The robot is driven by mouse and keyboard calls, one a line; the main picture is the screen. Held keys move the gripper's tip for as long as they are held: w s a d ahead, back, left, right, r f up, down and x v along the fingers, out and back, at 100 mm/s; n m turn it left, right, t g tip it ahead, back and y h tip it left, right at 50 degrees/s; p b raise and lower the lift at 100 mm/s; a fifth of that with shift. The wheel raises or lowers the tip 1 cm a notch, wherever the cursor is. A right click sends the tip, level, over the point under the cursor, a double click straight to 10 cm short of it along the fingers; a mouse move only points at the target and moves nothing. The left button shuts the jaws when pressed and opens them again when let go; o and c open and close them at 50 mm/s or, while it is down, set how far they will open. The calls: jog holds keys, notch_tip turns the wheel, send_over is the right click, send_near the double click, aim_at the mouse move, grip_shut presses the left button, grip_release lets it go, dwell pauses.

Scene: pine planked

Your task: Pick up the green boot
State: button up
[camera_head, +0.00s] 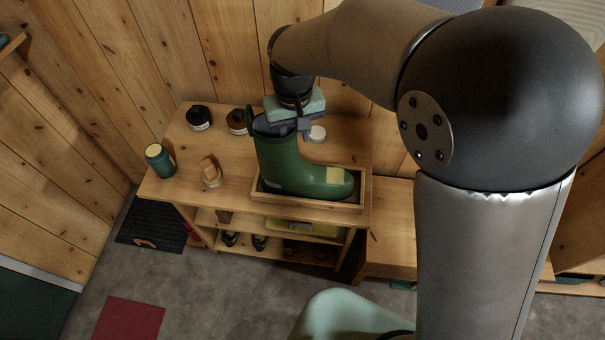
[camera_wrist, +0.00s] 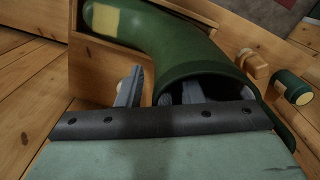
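The green boot (camera_head: 288,165) stands upright in a shallow wooden tray (camera_head: 310,201) on the table, its toe pointing right. It has a yellow patch near the toe. My gripper (camera_head: 291,127) is at the top of the boot's shaft. In the wrist view, my gripper (camera_wrist: 160,92) straddles the near rim of the boot (camera_wrist: 185,52): one finger is outside the shaft, the other inside the opening. A gap shows between the outer finger and the boot wall, so the fingers look open. The inner fingertip is partly hidden by the boot.
Two dark jars (camera_head: 199,118) and (camera_head: 238,122), a white-lidded jar (camera_head: 317,134), a green canister (camera_head: 160,160) and a small wooden item (camera_head: 211,172) stand on the table (camera_head: 180,187). A plank wall (camera_head: 105,75) rises behind. Shoes sit on shelves below.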

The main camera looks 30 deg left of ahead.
grip_shut()
dwell(1.4)
